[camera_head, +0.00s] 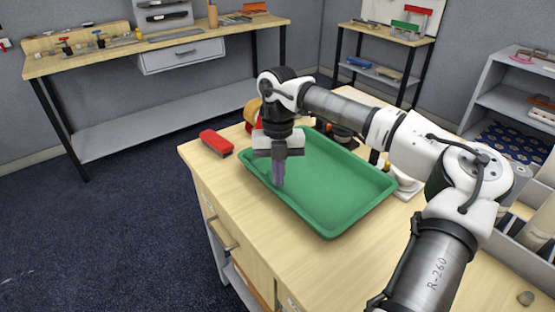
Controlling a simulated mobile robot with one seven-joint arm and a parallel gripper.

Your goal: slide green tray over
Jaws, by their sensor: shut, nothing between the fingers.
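The green tray (335,183) lies flat on the light wooden table (290,255), shallow with a raised rim, and looks empty. Its far left corner is partly behind my gripper. My gripper (278,183) points down with its fingers shut and empty. The fingertips are over the left part of the tray, close to its left wall. I cannot tell whether they touch the wall or the floor of the tray.
A red block-like brush (216,142) lies left of the tray near the table's edge. A yellow and red object (252,112) stands behind my gripper. Dark and white items sit behind the tray, partly hidden by my arm. The table's front is clear.

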